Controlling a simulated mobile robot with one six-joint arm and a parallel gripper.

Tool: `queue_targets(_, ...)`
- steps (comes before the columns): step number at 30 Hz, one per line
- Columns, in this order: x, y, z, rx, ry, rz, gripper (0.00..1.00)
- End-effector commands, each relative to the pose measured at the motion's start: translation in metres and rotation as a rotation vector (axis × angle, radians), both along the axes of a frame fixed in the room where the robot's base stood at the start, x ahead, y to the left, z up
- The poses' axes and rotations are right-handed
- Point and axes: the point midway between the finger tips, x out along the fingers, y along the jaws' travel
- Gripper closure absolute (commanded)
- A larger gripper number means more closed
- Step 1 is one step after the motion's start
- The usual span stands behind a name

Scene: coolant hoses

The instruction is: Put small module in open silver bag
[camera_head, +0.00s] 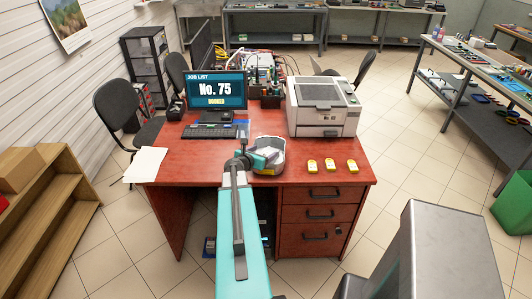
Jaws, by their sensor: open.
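My arm reaches forward over the red-brown desk (185,165). My gripper (264,161) is at the desk's front middle, at the left part of a grey, rounded, open-topped holder (281,168). The fingers are small and partly hidden by my wrist, and I see nothing clearly held. Something pale lies inside the holder, too small to name. I cannot tell whether this holder is the silver bag. I cannot pick out the small module.
A printer (322,106) stands at the desk's right back. A monitor (217,90) reads "No. 75", with a keyboard (209,131) before it. Three yellow devices (330,164) lie at the front right. White paper (146,164) lies at the left edge. A wooden shelf (45,205) stands left.

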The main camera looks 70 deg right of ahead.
Motion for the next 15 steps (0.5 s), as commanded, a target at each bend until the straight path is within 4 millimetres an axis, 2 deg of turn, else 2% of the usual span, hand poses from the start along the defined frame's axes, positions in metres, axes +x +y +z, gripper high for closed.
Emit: queue_targets(15,0.004,0.047,0.019,0.000,-0.001,0.000,0.28)
